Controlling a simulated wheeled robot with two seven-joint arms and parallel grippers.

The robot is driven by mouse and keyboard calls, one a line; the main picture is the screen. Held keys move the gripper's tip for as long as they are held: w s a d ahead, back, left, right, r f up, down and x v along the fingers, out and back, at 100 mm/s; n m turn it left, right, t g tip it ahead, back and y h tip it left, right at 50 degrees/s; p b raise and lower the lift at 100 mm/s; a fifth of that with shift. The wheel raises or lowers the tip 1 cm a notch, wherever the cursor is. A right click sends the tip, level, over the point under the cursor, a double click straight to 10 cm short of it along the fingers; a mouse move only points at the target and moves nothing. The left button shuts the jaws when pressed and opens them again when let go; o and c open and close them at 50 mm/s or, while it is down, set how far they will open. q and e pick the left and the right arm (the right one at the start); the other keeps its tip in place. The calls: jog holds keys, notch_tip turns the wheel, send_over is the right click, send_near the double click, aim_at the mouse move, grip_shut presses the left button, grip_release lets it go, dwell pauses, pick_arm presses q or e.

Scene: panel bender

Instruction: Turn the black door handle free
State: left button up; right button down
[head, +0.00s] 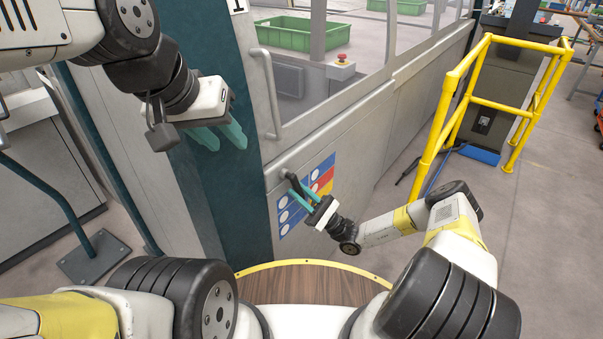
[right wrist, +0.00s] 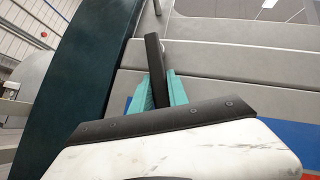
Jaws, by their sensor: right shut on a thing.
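The black door handle (head: 292,182) is on the grey machine panel, just above a sign with blue, red and yellow fields. In the right wrist view the handle (right wrist: 154,58) is a long dark bar that runs down between the teal fingers. My right gripper (head: 304,193) is shut on the handle, with a finger on each side of it; the fingers also show in the right wrist view (right wrist: 161,90). My left gripper (head: 222,136) is in front of the dark teal post, its two teal fingers apart and nothing between them.
A grey grab bar (head: 266,95) is fixed on the panel above the handle. A dark teal post (head: 195,170) stands left of the panel. A yellow guard rail (head: 462,95) stands at the right. The floor between panel and rail is mostly clear.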

jog(key=shift+s, duration=0.1)
dwell(0.3)
jog(key=c, duration=1.3)
grip_release()
jog(key=shift+f, duration=0.1)
jog(key=v, duration=0.7)
jog(key=shift+s+d+f, duration=0.15)
jog(key=shift+d+f, duration=0.05)
jog(key=shift+d, duration=0.05)
